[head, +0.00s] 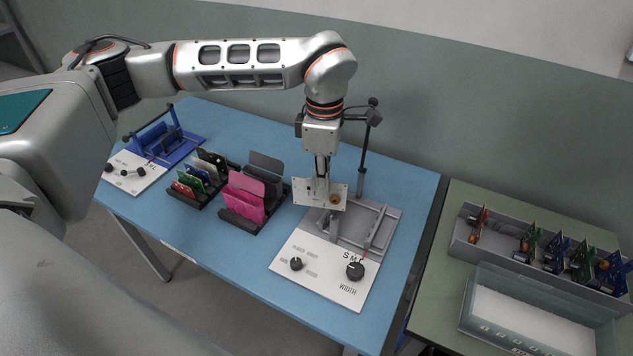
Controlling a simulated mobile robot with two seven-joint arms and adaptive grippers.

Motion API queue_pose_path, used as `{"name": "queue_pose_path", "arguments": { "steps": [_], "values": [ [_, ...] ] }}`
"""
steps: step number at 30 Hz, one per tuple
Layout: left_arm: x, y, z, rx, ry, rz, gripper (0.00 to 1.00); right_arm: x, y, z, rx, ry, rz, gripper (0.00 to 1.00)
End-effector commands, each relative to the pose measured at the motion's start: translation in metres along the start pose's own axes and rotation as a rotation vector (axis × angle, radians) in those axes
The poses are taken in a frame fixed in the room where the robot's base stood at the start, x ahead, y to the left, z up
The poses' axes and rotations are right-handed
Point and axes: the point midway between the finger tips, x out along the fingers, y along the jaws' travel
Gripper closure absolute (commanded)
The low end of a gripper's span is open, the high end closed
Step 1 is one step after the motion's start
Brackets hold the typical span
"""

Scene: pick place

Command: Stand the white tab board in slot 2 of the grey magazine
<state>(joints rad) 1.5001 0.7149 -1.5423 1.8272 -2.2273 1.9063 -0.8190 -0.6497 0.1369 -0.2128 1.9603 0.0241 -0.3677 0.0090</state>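The white tab board (306,194) has an orange-brown round part near its right end. It is upright above the back left of a grey width fixture (352,232). My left gripper (322,184) points down with its fingers on the board and appears shut on it. I cannot tell whether the board's lower edge touches the fixture. The long grey tray at the right, which looks like the grey magazine (462,248), holds several upright boards. A red board (481,222) stands at its left end, with a wide gap before a green board (534,236). My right gripper is not in view.
The fixture's white panel (322,278) has two black knobs. A black rack with pink and grey plates (243,198), a rack of small cards (187,183) and a blue fixture (170,150) stand left. A clear bin (478,318) sits in front of the magazine. A gap separates the two tables.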

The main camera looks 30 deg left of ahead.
Motion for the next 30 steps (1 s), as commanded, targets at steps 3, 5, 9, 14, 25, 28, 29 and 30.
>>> {"name": "queue_pose_path", "arguments": {
  "steps": [3,5,9,14,25,28,29,30],
  "values": [
    [-0.002,0.004,0.005,-0.212,0.000,0.000,1.00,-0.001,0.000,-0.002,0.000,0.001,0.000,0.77],
    [-0.003,0.006,0.008,-0.324,0.001,-0.001,1.00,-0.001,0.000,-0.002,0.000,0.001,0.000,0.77],
    [-0.004,0.010,0.014,-0.583,0.000,-0.001,1.00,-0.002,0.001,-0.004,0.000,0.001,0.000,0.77],
    [-0.006,0.015,0.020,-0.879,0.000,0.000,1.00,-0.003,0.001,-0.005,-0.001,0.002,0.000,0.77],
    [-0.011,0.027,0.035,-1.567,0.001,0.001,1.00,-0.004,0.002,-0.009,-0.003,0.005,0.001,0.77],
    [-0.012,0.030,0.039,-1.750,-0.001,0.003,1.00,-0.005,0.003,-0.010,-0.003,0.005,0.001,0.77],
    [-0.012,0.031,0.041,-1.806,-0.001,0.003,1.00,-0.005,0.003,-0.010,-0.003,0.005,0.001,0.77],
    [-0.013,0.032,0.042,-1.879,-0.002,0.003,1.00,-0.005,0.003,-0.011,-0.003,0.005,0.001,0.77]
  ]
}}
